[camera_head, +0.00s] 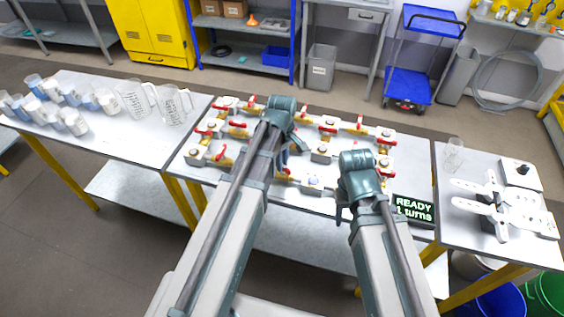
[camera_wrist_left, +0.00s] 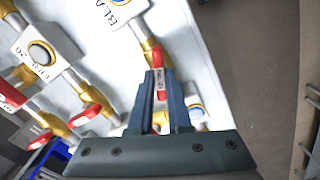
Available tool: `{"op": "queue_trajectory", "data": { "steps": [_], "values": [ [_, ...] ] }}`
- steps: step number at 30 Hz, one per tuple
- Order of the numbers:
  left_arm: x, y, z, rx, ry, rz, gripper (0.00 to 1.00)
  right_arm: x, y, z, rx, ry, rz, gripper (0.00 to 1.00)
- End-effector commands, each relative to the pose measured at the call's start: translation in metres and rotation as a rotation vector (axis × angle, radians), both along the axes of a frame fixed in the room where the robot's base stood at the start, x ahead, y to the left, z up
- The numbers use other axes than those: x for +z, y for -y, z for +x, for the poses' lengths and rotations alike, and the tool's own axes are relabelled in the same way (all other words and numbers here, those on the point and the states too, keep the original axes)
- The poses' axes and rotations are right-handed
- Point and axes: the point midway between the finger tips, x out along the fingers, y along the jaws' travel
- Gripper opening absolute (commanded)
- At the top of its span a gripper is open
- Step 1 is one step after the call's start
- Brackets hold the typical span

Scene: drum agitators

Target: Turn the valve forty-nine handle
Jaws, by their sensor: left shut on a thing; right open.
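Several brass valves with red handles stand in rows on the middle table (camera_head: 240,181). My left gripper (camera_wrist_left: 160,85) is shut on a red valve handle (camera_wrist_left: 158,58) on a brass valve in the left wrist view. A small white label sits on that handle, too small to read, so I cannot tell whether it is forty-nine. In the head view my left gripper (camera_head: 296,140) is among the valves, partly hidden by its own arm. My right gripper (camera_head: 342,211) is open near the table's front, right of middle, away from the handles.
A black display (camera_head: 413,208) reads "READY" and "1 turns" at the table's right front. The left table (camera_head: 95,135) holds several cups and two clear jugs. The right table (camera_head: 458,230) holds a clear cup and white-grey fixtures. Neighbouring valves crowd close around my left gripper.

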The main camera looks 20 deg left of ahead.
Motion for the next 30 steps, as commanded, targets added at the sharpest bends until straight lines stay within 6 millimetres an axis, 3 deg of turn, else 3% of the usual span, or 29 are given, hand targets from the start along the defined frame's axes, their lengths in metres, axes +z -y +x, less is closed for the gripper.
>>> {"op": "queue_trajectory", "data": {
  "steps": [30],
  "values": [
    [-0.0001,0.0001,-0.0003,-0.922,-0.001,-0.001,0.0,-0.0001,0.0,0.0,0.0,0.0,0.0,0.5]
  ]
}}
